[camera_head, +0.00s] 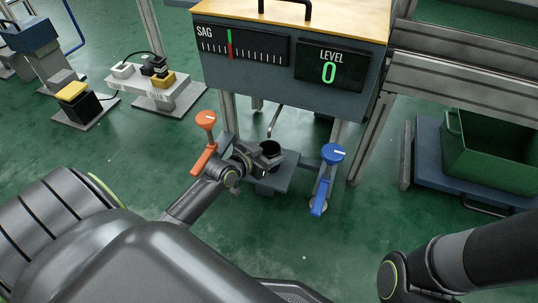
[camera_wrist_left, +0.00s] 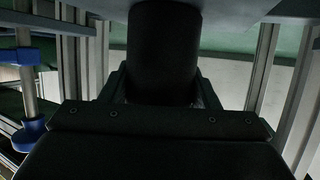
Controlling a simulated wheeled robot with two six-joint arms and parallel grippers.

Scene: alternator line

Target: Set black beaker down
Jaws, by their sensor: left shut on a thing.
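The black beaker (camera_head: 271,148) is upright, its dark open mouth facing up, at the small grey platform (camera_head: 281,181) below the machine's thin spout (camera_head: 275,122). My left gripper (camera_head: 266,160) is shut on the beaker from the left. In the left wrist view the beaker (camera_wrist_left: 163,45) fills the top middle, between the jaws of my left gripper (camera_wrist_left: 160,92). I cannot tell whether its base touches the platform. My right arm shows at the lower right, but its gripper is out of view.
An orange valve handle (camera_head: 204,160) stands left of the platform and a blue one (camera_head: 320,195) right of it. Above is the machine panel (camera_head: 290,85), with a SAG scale and LEVEL 0. A green bin (camera_head: 495,150) is at right. Small fixtures (camera_head: 155,88) stand at left.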

